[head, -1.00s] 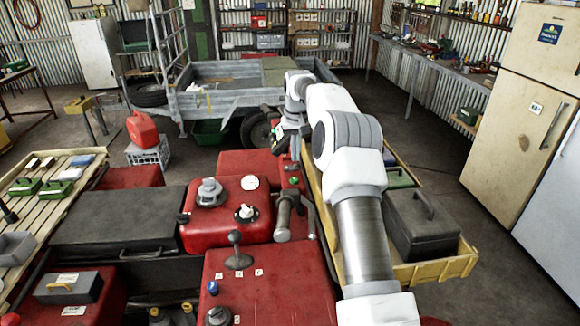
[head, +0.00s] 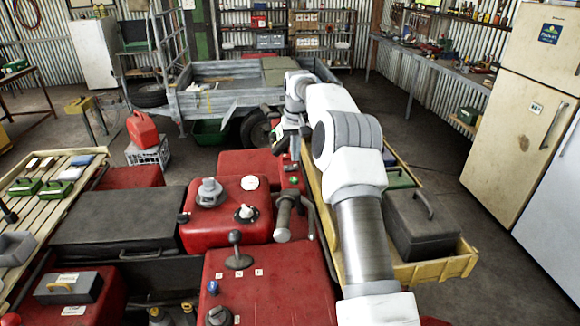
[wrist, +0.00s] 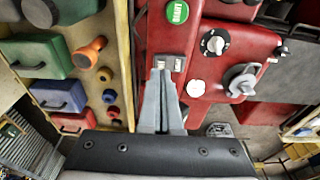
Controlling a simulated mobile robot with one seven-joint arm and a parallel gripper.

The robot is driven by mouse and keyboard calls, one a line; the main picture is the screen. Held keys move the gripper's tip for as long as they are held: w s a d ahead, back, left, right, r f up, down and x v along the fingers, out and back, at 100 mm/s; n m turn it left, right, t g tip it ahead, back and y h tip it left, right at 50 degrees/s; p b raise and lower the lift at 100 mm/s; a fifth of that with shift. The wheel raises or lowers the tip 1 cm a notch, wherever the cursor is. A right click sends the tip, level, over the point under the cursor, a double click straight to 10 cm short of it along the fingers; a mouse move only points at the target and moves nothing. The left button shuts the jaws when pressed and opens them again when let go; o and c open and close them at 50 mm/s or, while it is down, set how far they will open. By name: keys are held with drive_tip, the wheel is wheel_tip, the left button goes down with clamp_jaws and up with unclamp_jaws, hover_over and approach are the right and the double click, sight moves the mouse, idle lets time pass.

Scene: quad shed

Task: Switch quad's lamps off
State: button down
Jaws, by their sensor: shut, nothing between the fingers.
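The red quad (head: 265,285) fills the lower middle of the head view. A red panel with a green labelled button (head: 293,180) lies beside its handlebar grip (head: 284,215). In the wrist view, the green button (wrist: 177,12) is at the top, with a pair of small pale switches (wrist: 172,63) below it. My gripper (wrist: 161,73) is shut and empty, its fingertips just below the left switch of the pair; I cannot tell whether they touch it. In the head view, my gripper (head: 295,152) is above the panel, partly hidden by the arm. No lamps can be made out.
A black-and-white dial (wrist: 214,43) and a grey cap (wrist: 241,82) sit right of the fingers. A trailer (head: 220,100) stands behind the quad.

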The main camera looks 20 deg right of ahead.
sight(295, 166)
drive_tip(key=shift+f+b, duration=0.45)
drive_tip(key=shift+f, duration=0.45)
idle(0.4)
wheel_tip(295, 166, up, 5)
drive_tip(key=p, duration=0.5)
drive_tip(key=shift+r, duration=1.05)
